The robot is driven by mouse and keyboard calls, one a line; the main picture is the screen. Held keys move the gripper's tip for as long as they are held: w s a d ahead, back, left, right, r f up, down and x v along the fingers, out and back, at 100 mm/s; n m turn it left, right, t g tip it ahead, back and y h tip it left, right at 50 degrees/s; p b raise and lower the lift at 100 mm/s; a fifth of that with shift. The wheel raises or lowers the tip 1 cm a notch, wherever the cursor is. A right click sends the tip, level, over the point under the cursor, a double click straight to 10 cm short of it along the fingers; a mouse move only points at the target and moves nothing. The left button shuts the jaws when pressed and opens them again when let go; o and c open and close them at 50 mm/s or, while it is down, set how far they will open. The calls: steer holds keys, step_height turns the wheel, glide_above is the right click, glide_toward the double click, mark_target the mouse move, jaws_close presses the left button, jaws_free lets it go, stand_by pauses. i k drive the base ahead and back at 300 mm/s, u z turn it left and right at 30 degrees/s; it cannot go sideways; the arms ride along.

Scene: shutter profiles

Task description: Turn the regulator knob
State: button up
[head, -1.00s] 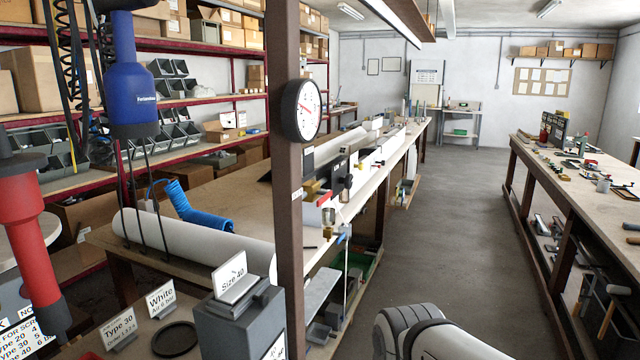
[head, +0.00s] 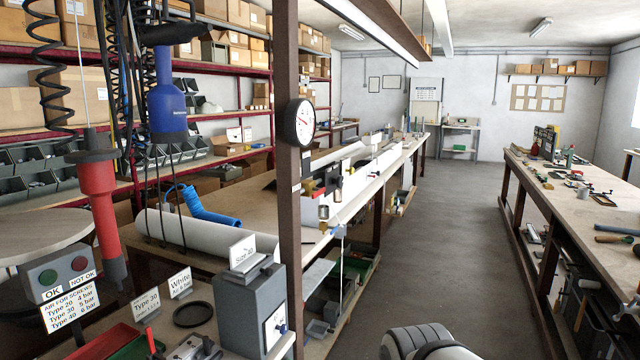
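A round white pressure gauge (head: 299,123) with a red needle hangs on the brown post (head: 288,190). Below it, beside the post, is a cluster of small fittings with a red part (head: 320,190), a black knob-like part (head: 337,182) and a small cup (head: 323,212). I cannot tell for sure which part is the regulator knob. A grey box (head: 240,305) in front has a white dial plate with a small blue and red knob (head: 281,328). My arm shows as a rounded white and grey link at the bottom; my gripper is out of view.
A red screwdriver (head: 98,205) and a blue one (head: 166,110) hang at left. A box with red and green buttons (head: 60,272) and a pressure sign stands front left. The aisle floor (head: 430,215) is clear between the long bench and the right bench (head: 590,205).

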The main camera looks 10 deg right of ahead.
mark_target(339, 181)
steer(key=z, duration=0.55)
steer(key=i, duration=1.15)
steer(key=u, duration=0.1)
